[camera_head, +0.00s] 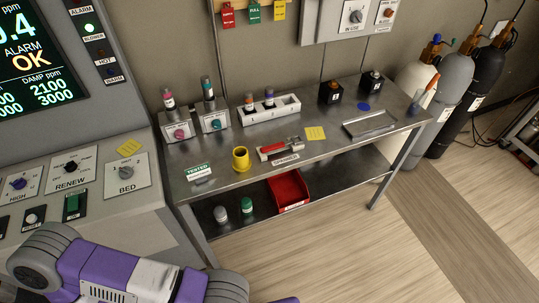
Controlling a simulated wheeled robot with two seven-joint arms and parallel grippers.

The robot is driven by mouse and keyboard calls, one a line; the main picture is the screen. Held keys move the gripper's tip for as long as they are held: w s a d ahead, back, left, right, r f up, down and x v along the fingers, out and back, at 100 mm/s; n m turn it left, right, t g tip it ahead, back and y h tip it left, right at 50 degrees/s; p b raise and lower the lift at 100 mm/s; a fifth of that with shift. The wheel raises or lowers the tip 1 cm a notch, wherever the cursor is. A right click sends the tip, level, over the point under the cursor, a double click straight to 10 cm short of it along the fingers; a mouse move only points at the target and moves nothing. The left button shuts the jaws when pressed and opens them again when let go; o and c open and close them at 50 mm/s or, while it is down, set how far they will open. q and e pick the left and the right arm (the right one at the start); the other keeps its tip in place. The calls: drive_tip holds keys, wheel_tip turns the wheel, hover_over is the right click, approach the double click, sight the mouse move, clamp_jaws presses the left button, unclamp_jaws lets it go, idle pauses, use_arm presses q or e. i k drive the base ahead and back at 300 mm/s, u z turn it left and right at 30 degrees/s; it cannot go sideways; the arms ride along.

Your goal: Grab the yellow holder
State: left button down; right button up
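The yellow holder (240,160) is a small round cup with a wider base. It stands upright on the steel bench (215,172), near the front edge and left of the middle. Nothing touches it. My purple and grey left arm comes in at the bottom left, in front of the control panel and below the bench. Its gripper is outside the picture. My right gripper is not in view either.
Left of the holder lies a "TESTED" label (198,171); right of it is a red-and-white tool (279,148). Behind stand boxes with vials (180,131) and a white rack (271,109). A red bin (288,190) sits on the lower shelf. Gas cylinders (450,95) stand right.

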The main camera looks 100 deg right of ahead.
sight(241, 163)
drive_tip(key=k, duration=0.9)
drive_tip(key=z, duration=0.3)
